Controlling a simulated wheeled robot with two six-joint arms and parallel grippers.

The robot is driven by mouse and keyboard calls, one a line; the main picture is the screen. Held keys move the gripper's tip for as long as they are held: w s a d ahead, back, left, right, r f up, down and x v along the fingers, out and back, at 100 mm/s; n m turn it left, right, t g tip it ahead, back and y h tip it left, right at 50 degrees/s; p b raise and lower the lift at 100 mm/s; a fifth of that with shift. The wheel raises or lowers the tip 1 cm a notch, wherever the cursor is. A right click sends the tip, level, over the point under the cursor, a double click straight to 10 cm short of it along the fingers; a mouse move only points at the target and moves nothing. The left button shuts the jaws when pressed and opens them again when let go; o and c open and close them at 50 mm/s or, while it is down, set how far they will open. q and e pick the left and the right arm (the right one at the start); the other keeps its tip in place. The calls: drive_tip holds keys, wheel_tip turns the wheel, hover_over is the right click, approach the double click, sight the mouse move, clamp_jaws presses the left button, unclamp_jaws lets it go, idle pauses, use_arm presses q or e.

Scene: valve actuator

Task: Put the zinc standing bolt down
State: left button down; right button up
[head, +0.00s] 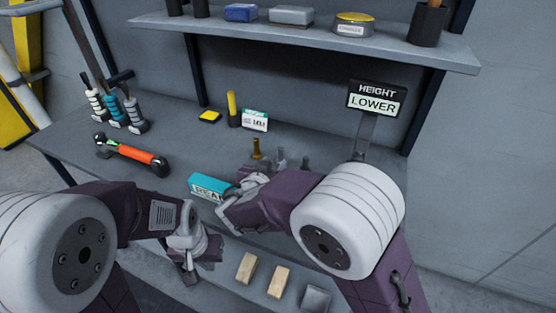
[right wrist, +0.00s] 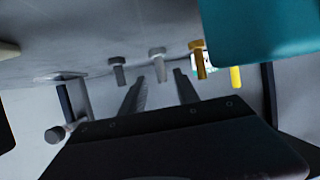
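The zinc bolt (right wrist: 159,66) stands upright on its head on the grey bench, between a brass bolt (right wrist: 200,62) and a dark bolt (right wrist: 118,73). The right wrist view shows it upside down. The head view also shows the zinc bolt (head: 280,159), small and pale. My right gripper (right wrist: 158,84) is open, with its two fingers spread towards the zinc bolt. The bolt appears between the fingertips, with no clear contact. My left gripper (head: 190,274) hangs low near the bench's front edge, away from the bolts; its fingers are too unclear to read.
A teal box (head: 208,187) lies beside my right wrist. A height sign (head: 376,98) stands right of the bolts. Wooden blocks (head: 246,268) sit in front. A shelf (head: 300,38) crosses above.

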drive_tip(key=v, duration=0.5)
